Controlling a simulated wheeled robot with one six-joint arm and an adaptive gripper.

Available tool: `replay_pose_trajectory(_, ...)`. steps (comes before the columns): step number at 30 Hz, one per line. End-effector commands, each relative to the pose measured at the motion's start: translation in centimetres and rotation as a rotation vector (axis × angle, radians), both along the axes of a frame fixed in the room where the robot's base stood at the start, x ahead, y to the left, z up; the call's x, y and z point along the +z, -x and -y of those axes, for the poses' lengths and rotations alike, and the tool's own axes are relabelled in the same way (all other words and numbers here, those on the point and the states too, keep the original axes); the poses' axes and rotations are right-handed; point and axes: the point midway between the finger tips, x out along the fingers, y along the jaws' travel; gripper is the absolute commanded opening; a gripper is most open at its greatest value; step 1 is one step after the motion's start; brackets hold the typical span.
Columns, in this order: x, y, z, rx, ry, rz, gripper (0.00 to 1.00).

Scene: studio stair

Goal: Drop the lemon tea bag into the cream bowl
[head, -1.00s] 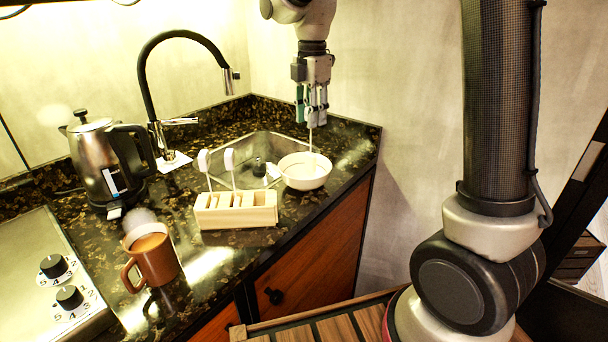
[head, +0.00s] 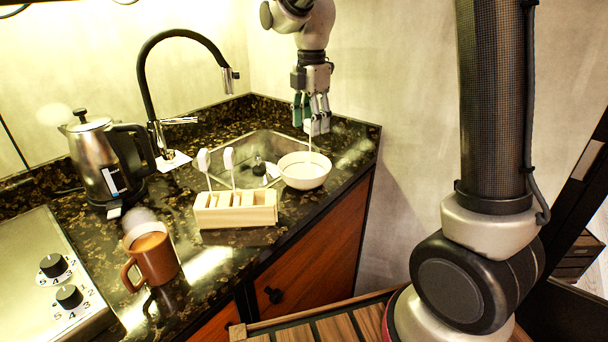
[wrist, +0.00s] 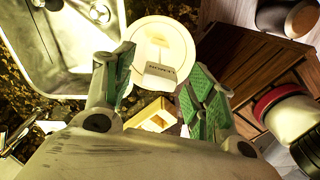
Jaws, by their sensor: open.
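The cream bowl (head: 304,181) stands on the dark counter by the sink's right side. It also shows in the wrist view (wrist: 180,30), between my fingers. My gripper (head: 312,122) is above the bowl, pointing down, its fingers spread. A tea bag (head: 309,145) with a pale tag and thin white stem hangs or stands upright between the fingers, its lower end inside the bowl. Its tag shows in the wrist view (wrist: 160,72), apart from both fingers; the print is too small to read. I cannot tell whether its lower end touches the bowl's bottom.
A wooden rack (head: 236,214) with two white-tagged tea bags stands left of the bowl. A brown mug (head: 155,262), a steel kettle (head: 97,160) and a hob (head: 35,280) are further left. The black tap (head: 150,90) arches over the sink (head: 262,148).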

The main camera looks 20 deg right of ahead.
Motion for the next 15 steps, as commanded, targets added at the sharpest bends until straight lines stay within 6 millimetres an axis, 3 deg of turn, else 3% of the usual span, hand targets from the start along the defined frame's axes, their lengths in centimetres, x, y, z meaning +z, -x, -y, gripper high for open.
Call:
replay_pose_trajectory(5,1.8,-0.1,0.0,0.0,-0.001,0.004,0.56)
replay_pose_trajectory(15,9.2,-0.1,0.0,0.0,-0.001,0.004,0.56)
